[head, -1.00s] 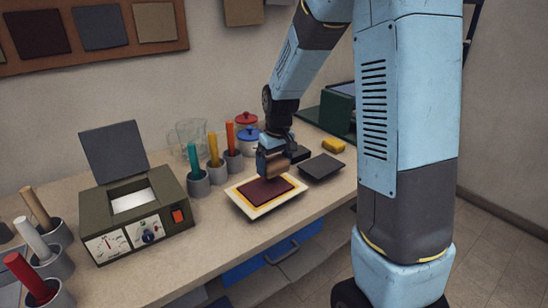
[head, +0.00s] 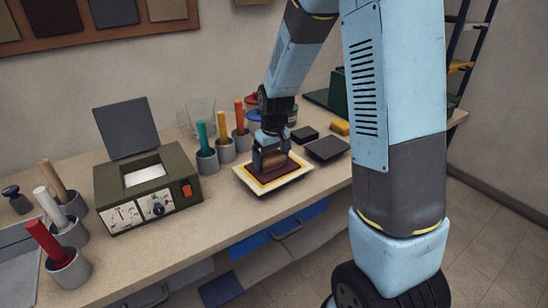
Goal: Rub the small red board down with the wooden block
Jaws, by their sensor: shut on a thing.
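The small red board (head: 291,170) is dark red and lies flat on a white tray (head: 249,186) with a yellow inner border, on the bench. My gripper (head: 270,148) points down over the board and is shut on the wooden block (head: 268,161), a brown piece. The block is over the back left part of the board and looks to be touching it, though the contact line is hard to make out. The block and gripper hide that part of the board.
A dark green box with dials (head: 147,188) and a raised lid stands left of the tray. Grey cups (head: 207,162) with coloured handles stand close behind. A dark flat pad (head: 327,149) and a yellow block (head: 340,128) lie to the right.

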